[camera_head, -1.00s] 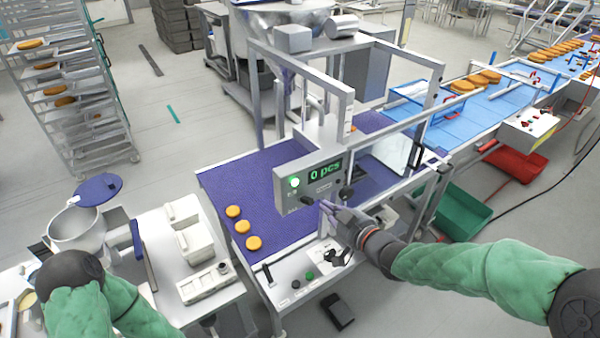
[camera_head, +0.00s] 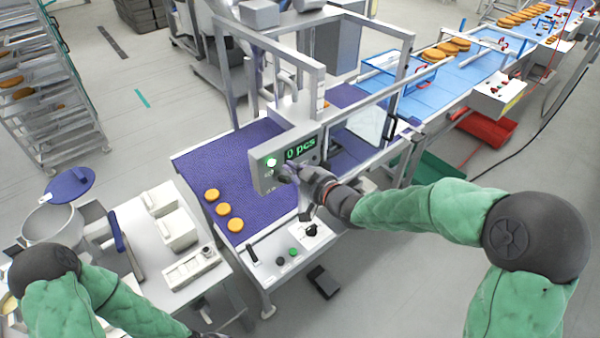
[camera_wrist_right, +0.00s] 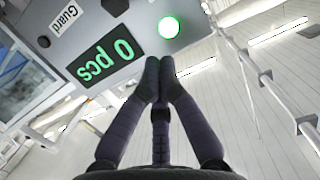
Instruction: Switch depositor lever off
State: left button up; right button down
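The grey control box (camera_head: 265,179) with a green "0 pcs" display (camera_head: 300,149) and a lit green round button (camera_head: 271,162) stands over the purple belt. My right gripper (camera_head: 288,170) is in front of its lower face. In the right wrist view the fingertips (camera_wrist_right: 160,76) meet, with nothing seen between them, in front of the box's lower edge. The display (camera_wrist_right: 106,62) and lit button (camera_wrist_right: 169,27) show beyond them. I cannot make out a depositor lever for certain; the gripper hides part of the box's face.
Several round cakes (camera_head: 222,209) lie on the purple belt (camera_head: 201,163). A lower panel (camera_head: 270,262) has a black handle (camera_head: 253,254), buttons and a dark knob (camera_head: 311,230). Metal frame posts (camera_head: 320,92) surround the box. A cake rack (camera_head: 62,130) stands left.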

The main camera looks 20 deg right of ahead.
aim_at(276, 159)
jog(key=x, duration=0.4)
jog(key=shift+w+a+p, duration=0.15)
jog(key=shift+w+p, duration=0.05)
jog(key=shift+p, duration=0.15)
jog(key=shift+w+f, duration=0.1)
jog(key=shift+f, duration=0.3)
jog(key=shift+s+d+f+p, duration=0.2)
jog(key=shift+s+f, duration=0.2)
jog(key=shift+f, duration=0.25)
jog(key=shift+s+d+f+p, duration=0.1)
jog(key=shift+s+d+f, duration=0.05)
jog(key=shift+s+f, duration=0.4)
jog(key=shift+w+f, duration=0.1)
jog(key=shift+f, duration=0.1)
